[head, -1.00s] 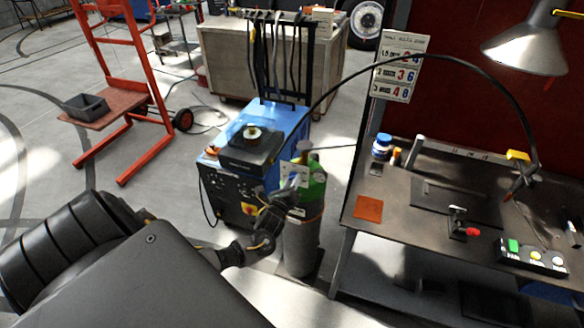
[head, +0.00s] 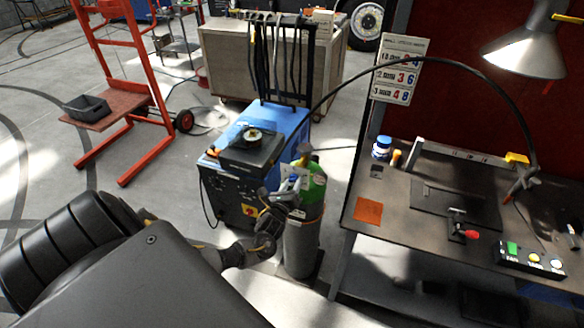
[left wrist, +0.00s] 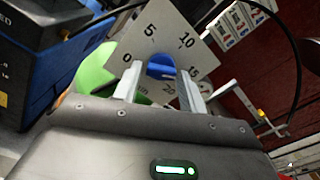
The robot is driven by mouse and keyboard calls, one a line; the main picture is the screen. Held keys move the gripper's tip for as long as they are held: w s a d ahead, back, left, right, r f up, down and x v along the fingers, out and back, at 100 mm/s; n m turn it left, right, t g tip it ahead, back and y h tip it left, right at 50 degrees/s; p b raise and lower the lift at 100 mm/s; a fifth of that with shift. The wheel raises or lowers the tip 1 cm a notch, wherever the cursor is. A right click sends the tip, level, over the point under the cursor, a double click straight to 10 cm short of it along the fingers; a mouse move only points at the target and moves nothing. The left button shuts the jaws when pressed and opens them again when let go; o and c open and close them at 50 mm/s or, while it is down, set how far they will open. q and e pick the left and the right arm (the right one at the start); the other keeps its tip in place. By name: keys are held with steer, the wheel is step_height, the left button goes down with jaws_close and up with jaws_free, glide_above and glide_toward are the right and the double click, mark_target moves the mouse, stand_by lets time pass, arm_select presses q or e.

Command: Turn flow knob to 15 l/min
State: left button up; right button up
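The flow knob (left wrist: 161,68) is blue and sits in front of a pale scale plate (left wrist: 150,43) marked 0, 5, 10, 15 and 20. My left gripper (left wrist: 162,76) has its two fingers apart, one on each side of the knob, with slim gaps seeming to show. Contact is not clear. The knob's pointer is not readable. In the head view, my left gripper (head: 296,184) is at the top of the green-shouldered gas cylinder (head: 302,240) and hides the knob. My right gripper is not in view.
A blue welding machine (head: 262,135) stands left of the cylinder. A workbench (head: 395,225) with a control box (head: 531,257) is on the right. A black cable arches over the cylinder area to the bench. Open floor lies to the left.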

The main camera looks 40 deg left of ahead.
arm_select(q)
steer(key=shift+o, duration=1)
steer(key=b+v, duration=0.2)
steer(key=v, duration=0.8)
steer(key=shift+s+d, duration=0.2)
steer(key=shift+s, duration=0.15)
